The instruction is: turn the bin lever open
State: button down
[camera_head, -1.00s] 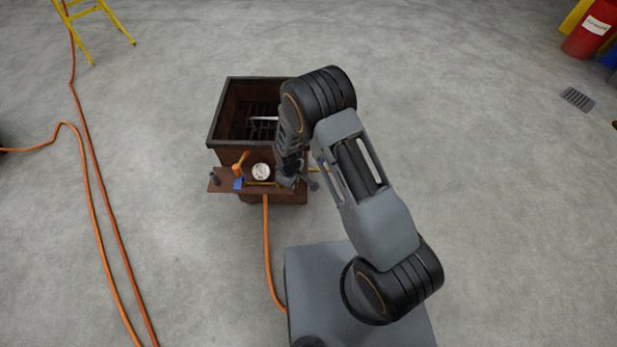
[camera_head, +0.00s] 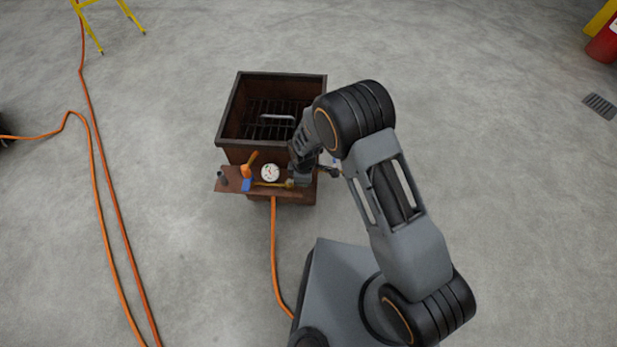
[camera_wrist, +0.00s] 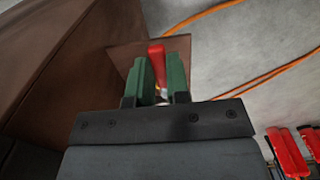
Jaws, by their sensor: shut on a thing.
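The brown metal bin (camera_head: 228,122) stands on the floor, open at the top, with a dark grate inside. A brown shelf (camera_head: 226,186) on its near side carries a round white gauge (camera_head: 270,172), an orange handle (camera_head: 250,160) and a blue part (camera_head: 247,185). My gripper (camera_head: 299,177) is at the right part of this shelf. In the wrist view, its green finger pads (camera_wrist: 157,68) are shut on a red lever (camera_wrist: 157,54), whose top sticks out beyond them. In the head view my gripper hides that lever, so its angle is unclear there.
An orange hose (camera_head: 274,250) runs from the shelf towards my base. More orange hose (camera_head: 98,200) lies on the floor at left. A yellow stand (camera_head: 90,30) is at the far left, a red container (camera_head: 605,45) at the far right.

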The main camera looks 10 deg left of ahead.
jog(key=shift+w+a, duration=0.1)
jog(key=c, duration=1.1)
grip_release()
notch_tip(320, 180, up, 14)
jog(key=p, duration=0.3)
jog(key=s+d+r+m+t+p, duration=0.1)
jog(key=s+d+r+m+p, duration=0.2)
jog(key=r, duration=1.1)
jog(key=s+d+r+m+t+p, duration=0.1)
jog(key=s+d+r+m+p, duration=0.3)
jog(key=d+r+m+p, duration=0.6)
jog(key=s+d+r+m+t+p, duration=0.1)
jog(key=s+d+r+m+p, duration=0.2)
jog(key=d+r, duration=1.2)
notch_tip(320, 180, up, 4)
jog(key=shift+s+r+m+t+p, duration=0.1)
jog(key=shift+r+m+t+p, duration=0.05)
jog(key=shift+m+p, duration=0.95)
jog(key=shift+s+r+m+t+p, duration=0.15)
jog(key=shift+m+p, duration=0.55)
jog(key=shift+p, duration=0.75)
